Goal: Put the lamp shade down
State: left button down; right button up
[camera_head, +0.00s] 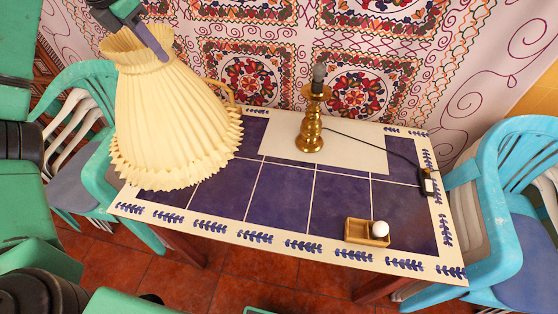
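The cream pleated lamp shade (172,120) is at the upper left in the head view, tilted, and covers the table's left end from view. My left gripper (152,42) is at the shade's narrow top rim, with a finger against or inside the rim, and appears to hold it. The far finger is hidden by the shade. The brass lamp base (310,132) stands upright on the table, with a dark bulb socket on top and no shade on it. My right gripper is not visible.
The tiled table (275,190) has a pale mat (360,155) under the lamp base. A small wooden box (360,232) with a white bulb (380,229) is at the front right. A cord runs to a switch (427,182). Chairs flank the table. The middle tiles are clear.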

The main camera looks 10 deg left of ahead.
aim_at(160, 75)
pick_arm(q)
jog(key=f, duration=0.6)
jog(key=shift+s+f+b, duration=0.15)
jog(key=shift+s+b, duration=0.15)
jog(key=shift+s, duration=0.1)
notch_tip(160, 75, down, 13)
jog(key=p, duration=0.1)
jog(key=shift+w+f, duration=0.2)
jog(key=shift+w, duration=0.05)
jog(key=c, duration=1.3)
grip_release()
jog(key=shift+c, duration=0.2)
jog(key=shift+o, duration=1.4)
